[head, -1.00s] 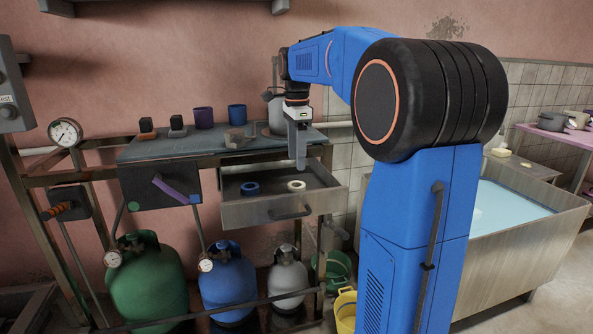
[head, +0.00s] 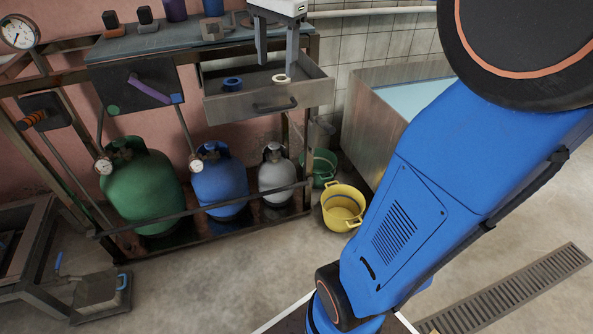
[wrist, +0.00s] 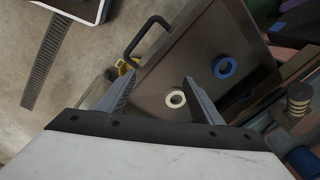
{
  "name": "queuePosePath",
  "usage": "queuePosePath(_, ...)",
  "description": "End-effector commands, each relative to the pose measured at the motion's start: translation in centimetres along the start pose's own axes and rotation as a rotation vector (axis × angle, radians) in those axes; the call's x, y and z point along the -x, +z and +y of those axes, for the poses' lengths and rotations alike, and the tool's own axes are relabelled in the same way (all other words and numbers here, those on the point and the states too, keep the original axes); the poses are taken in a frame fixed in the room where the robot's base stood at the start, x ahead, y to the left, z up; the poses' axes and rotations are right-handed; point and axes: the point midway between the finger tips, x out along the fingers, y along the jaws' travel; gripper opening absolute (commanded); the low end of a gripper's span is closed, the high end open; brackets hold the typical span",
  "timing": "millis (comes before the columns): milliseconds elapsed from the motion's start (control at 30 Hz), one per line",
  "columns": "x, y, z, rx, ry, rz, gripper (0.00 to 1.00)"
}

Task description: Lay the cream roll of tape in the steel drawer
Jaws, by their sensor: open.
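The cream roll of tape (head: 281,78) lies flat inside the open steel drawer (head: 235,107), toward its right side. My gripper (head: 276,66) is open and empty above the drawer, with its fingers apart and pointing down near the cream roll. In the wrist view the cream roll (wrist: 176,98) shows between the lines of the two fingers, close to the right finger in the picture. I cannot tell how high the fingertips are above the drawer floor. The drawer's floor and handle side also show in the wrist view (wrist: 160,73).
A blue roll (head: 232,84) lies in the same drawer, left of the cream one. The bench top (head: 160,42) above holds several cups and small items.

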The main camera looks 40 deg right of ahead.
Motion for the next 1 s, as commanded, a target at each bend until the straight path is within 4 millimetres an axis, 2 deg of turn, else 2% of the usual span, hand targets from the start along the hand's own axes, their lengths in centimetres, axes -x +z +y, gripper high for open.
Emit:
queuePosePath(33,-0.5,1.5,1.4,0.076,-0.017,0.008,0.6)
queuePosePath(100,-1.2,3.1,2.9,0.183,-0.038,0.019,0.6)
queuePosePath(367,-4.7,8.0,8.4,0.542,-0.104,0.07,0.6)
queuePosePath(600,-9.5,12.4,14.3,0.919,-0.164,0.145,0.6)
queuePosePath(800,-13.3,14.8,18.0,1.159,-0.194,0.203,0.6)
queuePosePath(1000,-14.8,15.6,19.3,1.257,-0.204,0.23,0.6)
